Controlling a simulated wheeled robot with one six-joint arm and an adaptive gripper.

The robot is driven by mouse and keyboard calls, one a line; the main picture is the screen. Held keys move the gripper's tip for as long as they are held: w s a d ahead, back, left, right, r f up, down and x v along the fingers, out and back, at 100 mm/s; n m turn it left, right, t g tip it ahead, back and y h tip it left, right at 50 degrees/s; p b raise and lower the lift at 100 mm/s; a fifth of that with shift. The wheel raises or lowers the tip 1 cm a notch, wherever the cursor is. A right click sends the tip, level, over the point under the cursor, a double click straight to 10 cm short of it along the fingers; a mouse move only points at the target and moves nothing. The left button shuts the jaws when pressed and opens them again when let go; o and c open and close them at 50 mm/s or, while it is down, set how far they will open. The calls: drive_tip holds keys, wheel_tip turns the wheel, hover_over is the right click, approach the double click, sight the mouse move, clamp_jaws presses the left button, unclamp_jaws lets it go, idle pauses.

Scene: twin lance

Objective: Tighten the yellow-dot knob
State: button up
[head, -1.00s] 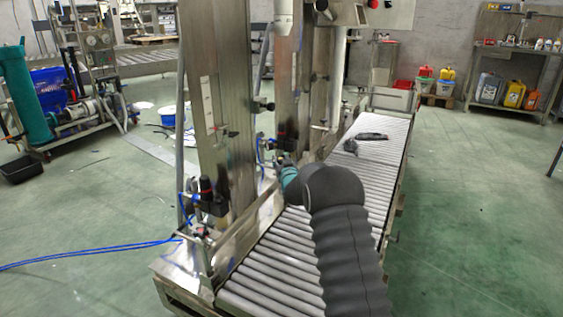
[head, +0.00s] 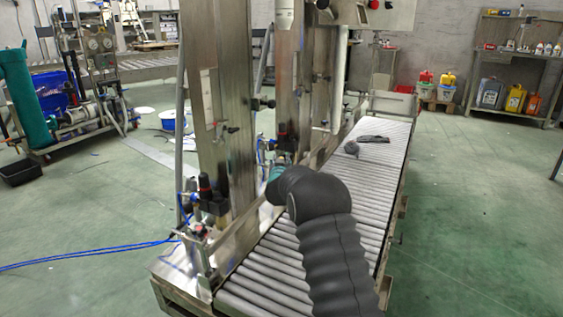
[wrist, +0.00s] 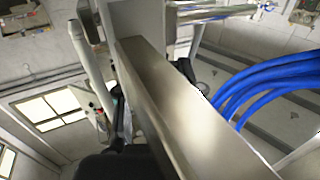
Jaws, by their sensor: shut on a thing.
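My gripper (head: 283,160) is at the far end of my dark sleeved arm, past a teal wrist part. It is beside the second steel column, just below a black and red-topped valve unit (head: 286,137). It is shut on a small part there, which looks like a knob. My arm and wrist hide most of the fingers and the part, and I see no yellow dot. The wrist view is filled by a steel bar (wrist: 185,105), with a dark, unclear shape at the bottom.
Blue hoses (wrist: 262,85) curve close by on the right of the wrist view. A roller conveyor (head: 375,160) runs along the columns, with a dark tool (head: 374,139) lying on it. Blue tubes (head: 85,257) trail to the left. The green floor at the right is open.

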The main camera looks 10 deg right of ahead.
drive_tip(key=shift+r, duration=0.1)
drive_tip(key=o, duration=1.2)
drive_tip(key=shift+c, duration=0.2)
drive_tip(key=s+a, duration=0.2)
drive_tip(key=s, duration=0.9)
drive_tip(key=shift+s+a, duration=0.15)
drive_tip(key=shift+s, duration=0.25)
